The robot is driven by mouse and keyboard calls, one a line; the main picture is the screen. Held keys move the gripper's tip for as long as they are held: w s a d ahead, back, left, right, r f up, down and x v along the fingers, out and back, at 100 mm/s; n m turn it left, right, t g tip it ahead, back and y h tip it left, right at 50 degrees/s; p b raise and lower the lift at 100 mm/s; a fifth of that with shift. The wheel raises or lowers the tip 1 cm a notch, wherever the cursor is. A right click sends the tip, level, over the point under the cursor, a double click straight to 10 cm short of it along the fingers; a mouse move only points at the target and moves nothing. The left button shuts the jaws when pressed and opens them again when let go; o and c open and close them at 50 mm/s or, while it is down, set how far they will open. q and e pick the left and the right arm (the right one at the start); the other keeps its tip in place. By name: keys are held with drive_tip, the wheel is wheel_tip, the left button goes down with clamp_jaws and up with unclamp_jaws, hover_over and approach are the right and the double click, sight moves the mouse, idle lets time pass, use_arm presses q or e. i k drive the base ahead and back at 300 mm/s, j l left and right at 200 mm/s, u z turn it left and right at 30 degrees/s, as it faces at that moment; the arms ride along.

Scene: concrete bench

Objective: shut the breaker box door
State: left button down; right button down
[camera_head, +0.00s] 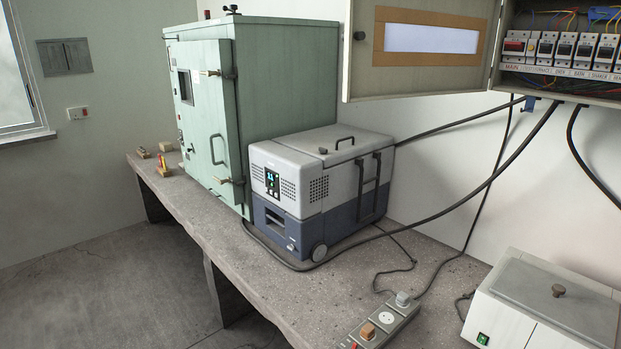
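The breaker box (562,92) is on the wall at the upper right, cut off by the picture's edges. Its row of labelled breakers (565,50) and coloured wires are exposed. The breaker box door (367,78) stands open, swung out to the left of the box, with its hinge edge beside the box's left side. Neither of my grippers is in view.
A green cabinet (285,70) and a grey-blue portable cooler (290,150) stand on the concrete bench (300,302), left of and below the door. Black cables (490,178) hang below the box. A power strip (385,322) and a white lidded unit (545,300) sit in front.

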sight(374, 69)
drive_tip(key=z, duration=0.75)
drive_tip(key=i+j+z, duration=0.15)
drive_tip(key=j+z, duration=0.3)
drive_tip(key=i+j+z, duration=0.1)
drive_tip(key=j+z, duration=1.15)
drive_tip(key=k+j, duration=0.1)
drive_tip(key=j, duration=0.35)
drive_tip(key=j+z, duration=0.1)
drive_tip(key=j, duration=0.4)
drive_tip(key=k+j+z, duration=0.1)
drive_tip(key=j, duration=0.35)
drive_tip(key=k+j, duration=0.15)
drive_tip(key=j, duration=0.3)
drive_tip(key=k+j+z, duration=0.1)
drive_tip(key=j, duration=0.4)
